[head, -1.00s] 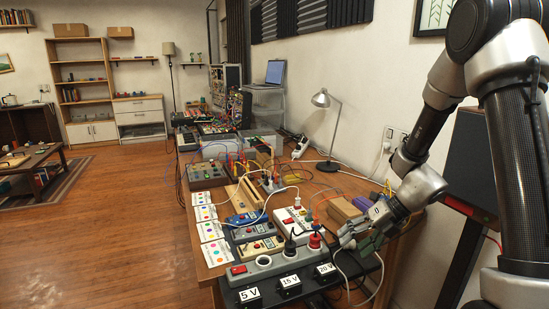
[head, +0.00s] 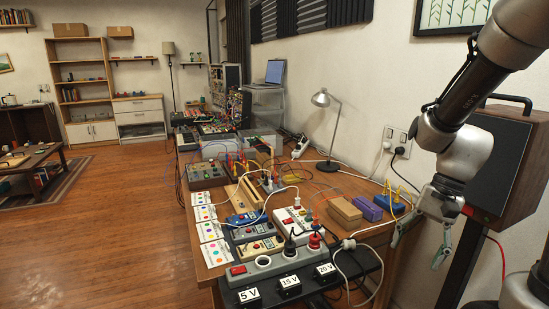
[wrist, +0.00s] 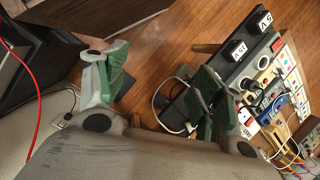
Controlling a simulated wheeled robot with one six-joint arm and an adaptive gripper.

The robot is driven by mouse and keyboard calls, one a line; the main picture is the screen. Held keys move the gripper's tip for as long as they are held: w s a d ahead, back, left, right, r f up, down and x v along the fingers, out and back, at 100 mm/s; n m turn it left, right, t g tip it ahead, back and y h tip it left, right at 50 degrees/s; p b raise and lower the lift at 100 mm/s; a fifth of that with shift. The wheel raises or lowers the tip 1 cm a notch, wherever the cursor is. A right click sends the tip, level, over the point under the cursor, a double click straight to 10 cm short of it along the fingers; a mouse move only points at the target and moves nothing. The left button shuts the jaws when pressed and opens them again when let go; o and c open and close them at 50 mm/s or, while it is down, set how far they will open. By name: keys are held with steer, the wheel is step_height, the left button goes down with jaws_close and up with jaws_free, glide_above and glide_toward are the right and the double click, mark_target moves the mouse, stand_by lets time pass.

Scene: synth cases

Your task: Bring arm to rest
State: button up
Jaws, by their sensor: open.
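My gripper (head: 420,246) is open and empty in the head view, pointing down to the right of the table's front right corner. Its green-padded fingers are spread apart, and they also show in the wrist view (wrist: 158,92) with floor and a white cable behind them. The nearest table items are the black rail (head: 300,272) with 5 V, 15 V and 20 V labels and the white plug (head: 349,244) on its cable. The gripper appears apart from both. My arm comes in from the upper right.
A dark speaker-like box (head: 497,160) on a stand is close behind my arm. Wall sockets (head: 395,140) with plugs are to its left. A wooden block (head: 344,211) and purple blocks (head: 367,208) lie on the table's right side. A desk lamp (head: 322,100) stands farther back. Open wooden floor (head: 120,230) is at left.

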steer(key=s+d+r+n+t+h, duration=0.1)
steer(key=s+d+r+n+t, duration=0.1)
steer(key=r, duration=0.5)
steer(key=s+d+r+n+t+h, duration=0.2)
steer(key=s+d+r+n+t, duration=0.1)
steer(key=s+r+n, duration=0.2)
steer(key=shift+s+r+n+t, duration=0.4)
steer(key=shift+r+n, duration=0.1)
steer(key=shift+r, duration=0.45)
